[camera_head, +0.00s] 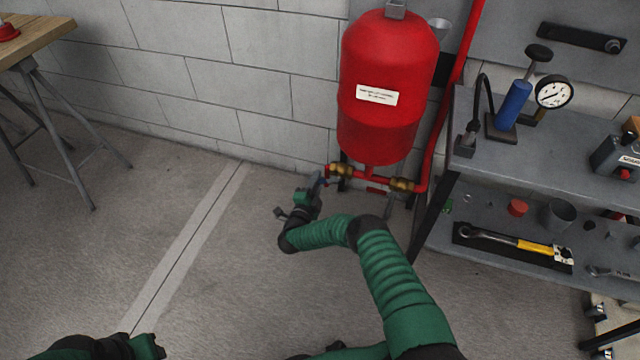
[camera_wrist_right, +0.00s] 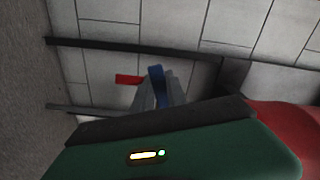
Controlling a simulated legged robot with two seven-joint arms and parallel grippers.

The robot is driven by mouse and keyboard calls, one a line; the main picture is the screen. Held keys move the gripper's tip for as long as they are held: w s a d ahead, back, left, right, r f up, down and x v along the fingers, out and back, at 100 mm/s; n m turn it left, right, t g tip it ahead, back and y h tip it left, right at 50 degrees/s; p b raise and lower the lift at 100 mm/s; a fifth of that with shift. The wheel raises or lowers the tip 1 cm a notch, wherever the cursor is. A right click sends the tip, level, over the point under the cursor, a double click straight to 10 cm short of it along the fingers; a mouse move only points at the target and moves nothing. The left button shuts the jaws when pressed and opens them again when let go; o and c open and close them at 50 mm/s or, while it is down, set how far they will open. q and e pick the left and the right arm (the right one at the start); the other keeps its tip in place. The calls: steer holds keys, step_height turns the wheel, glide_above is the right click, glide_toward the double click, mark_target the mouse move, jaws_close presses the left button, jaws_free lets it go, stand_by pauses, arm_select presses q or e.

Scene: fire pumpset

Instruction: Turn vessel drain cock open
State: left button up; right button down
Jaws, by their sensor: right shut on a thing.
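The red vessel (camera_head: 388,85) hangs by the block wall, with a white label on its front. Below it, red pipework carries a left brass valve (camera_head: 342,170) and a right brass valve (camera_head: 402,185). My right gripper (camera_head: 318,183) is at the left brass valve, shut on a small blue handle. In the wrist view the blue handle (camera_wrist_right: 156,73) stands between the grey fingers of the right gripper (camera_wrist_right: 158,92). A red lever (camera_wrist_right: 129,79) shows beside it. My left gripper (camera_head: 148,346) is at the bottom left, far from the vessel; its jaws are unclear.
A grey shelf unit (camera_head: 560,140) stands at the right with a blue pump (camera_head: 513,103), a pressure gauge (camera_head: 554,92) and a yellow-handled wrench (camera_head: 515,241). A wooden table (camera_head: 35,38) stands far left. The floor between is clear.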

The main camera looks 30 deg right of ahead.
steer(key=shift+a+r+m+p, duration=0.1)
steer(key=shift+r+m+p, duration=0.35)
steer(key=shift+m, duration=0.55)
steer(key=shift+a+r+m+p, duration=0.1)
steer(key=shift+r+m+p, duration=0.1)
steer(key=shift+r+m, duration=0.65)
steer(key=shift+f, duration=0.2)
steer(key=c, duration=1.7)
jaws_free()
steer(key=shift+c, duration=0.2)
steer(key=o, duration=0.4)
steer(key=shift+r, duration=0.1)
steer(key=p+v, duration=0.5)
steer(key=v, duration=1.1)
steer(key=shift+s+a+p, duration=0.25)
steer(key=shift+a+p, duration=0.05)
steer(key=shift+p, duration=0.1)
